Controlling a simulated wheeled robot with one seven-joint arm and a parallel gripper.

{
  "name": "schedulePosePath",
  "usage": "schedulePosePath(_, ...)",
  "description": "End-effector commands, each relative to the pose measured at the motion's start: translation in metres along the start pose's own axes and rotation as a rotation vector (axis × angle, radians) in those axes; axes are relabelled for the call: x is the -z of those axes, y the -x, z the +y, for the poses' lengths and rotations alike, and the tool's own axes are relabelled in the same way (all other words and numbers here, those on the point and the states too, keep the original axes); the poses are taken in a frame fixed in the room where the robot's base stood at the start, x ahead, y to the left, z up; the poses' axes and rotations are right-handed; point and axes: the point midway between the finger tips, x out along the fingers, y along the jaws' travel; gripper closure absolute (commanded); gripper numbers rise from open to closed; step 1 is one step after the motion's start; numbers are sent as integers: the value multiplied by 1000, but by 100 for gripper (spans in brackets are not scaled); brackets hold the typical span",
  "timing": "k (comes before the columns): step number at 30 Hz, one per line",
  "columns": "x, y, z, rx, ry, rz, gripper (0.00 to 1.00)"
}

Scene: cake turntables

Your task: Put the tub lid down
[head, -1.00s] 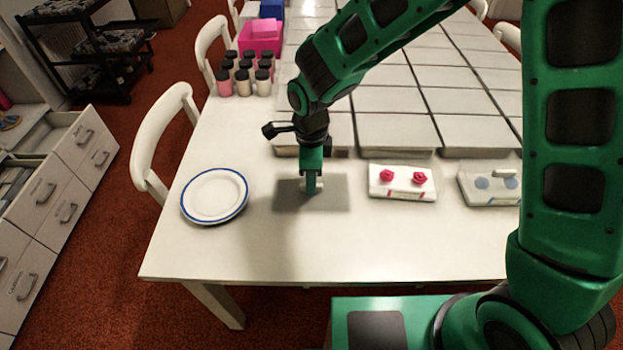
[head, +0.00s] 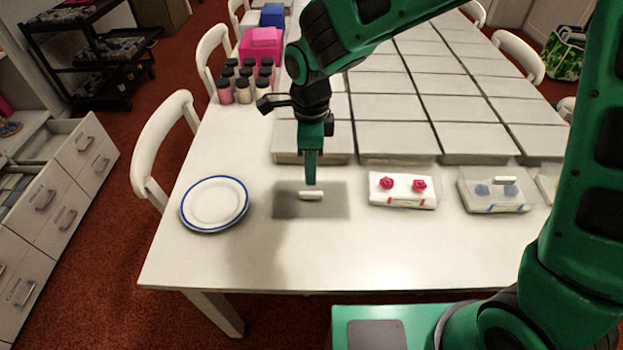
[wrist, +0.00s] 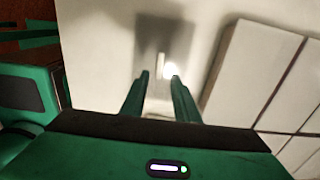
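The tub lid (head: 290,207) is a flat grey see-through rectangle with a white bar handle (head: 312,195). It lies flat on the white table, between the plate and the tub with pink flowers. In the wrist view the lid (wrist: 178,40) and its handle (wrist: 160,64) lie beyond my fingertips. My gripper (head: 311,183) is just above the handle and appears clear of it. In the wrist view my gripper (wrist: 156,75) has its two fingers apart with nothing held between them.
A blue-rimmed white plate (head: 214,204) is to the left. A tub with pink flowers (head: 402,192) and a lidded tub (head: 494,197) stand to the right. Pale boxes (head: 395,107) fill the table behind. Several jars (head: 244,90) stand back left. The front table strip is clear.

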Motion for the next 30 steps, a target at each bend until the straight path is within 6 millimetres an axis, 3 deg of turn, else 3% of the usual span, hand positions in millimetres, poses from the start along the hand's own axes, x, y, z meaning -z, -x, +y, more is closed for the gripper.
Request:
schedulePosePath(7, 0, 34, 0, 1, -1, -1, 72)
schedulePosePath(20, 5, 42, -1, 0, 4, 3, 72)
schedulePosePath(23, 27, 48, -6, 9, 35, 13, 72)
schedulePosePath(25, 57, 55, -11, 16, 80, 28, 72)
schedulePosePath(30, 158, 77, -9, 19, 240, 73, 72)
